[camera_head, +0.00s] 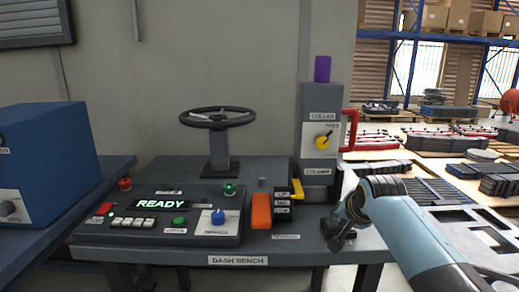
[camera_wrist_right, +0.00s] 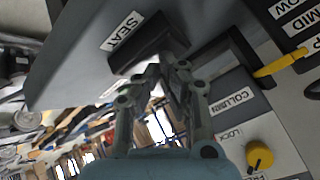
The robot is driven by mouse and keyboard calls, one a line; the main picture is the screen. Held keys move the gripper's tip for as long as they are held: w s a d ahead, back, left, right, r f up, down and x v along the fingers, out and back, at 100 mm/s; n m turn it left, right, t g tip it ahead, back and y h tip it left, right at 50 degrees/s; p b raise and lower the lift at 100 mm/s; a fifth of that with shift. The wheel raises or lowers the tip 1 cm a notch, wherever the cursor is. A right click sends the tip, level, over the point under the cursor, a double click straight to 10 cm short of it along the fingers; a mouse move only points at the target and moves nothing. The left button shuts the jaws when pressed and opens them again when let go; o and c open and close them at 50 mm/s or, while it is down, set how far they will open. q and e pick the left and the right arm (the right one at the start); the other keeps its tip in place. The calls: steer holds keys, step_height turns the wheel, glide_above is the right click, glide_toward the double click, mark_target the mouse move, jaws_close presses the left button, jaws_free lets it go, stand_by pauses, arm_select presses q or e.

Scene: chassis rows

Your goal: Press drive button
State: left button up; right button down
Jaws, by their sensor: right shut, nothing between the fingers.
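The dash bench (camera_head: 238,260) carries a dark control panel (camera_head: 110,238) with a lit READY display (camera_head: 160,204). On the panel are a green button (camera_head: 180,220), a row of white buttons (camera_head: 133,222), a red switch (camera_head: 104,208), a blue knob (camera_head: 218,216) and a green lamp or knob (camera_head: 229,188). The small labels are too blurred to tell which is the drive button. My right gripper (camera_head: 338,238) is shut and empty at the bench's right edge, well right of the panel. In the right wrist view its fingers (camera_wrist_right: 158,72) are close to a dark block (camera_wrist_right: 150,45); contact is unclear. My left gripper is out of view.
A steering wheel (camera_head: 217,118) stands behind the panel. A blue box (camera_head: 45,165) is at left.

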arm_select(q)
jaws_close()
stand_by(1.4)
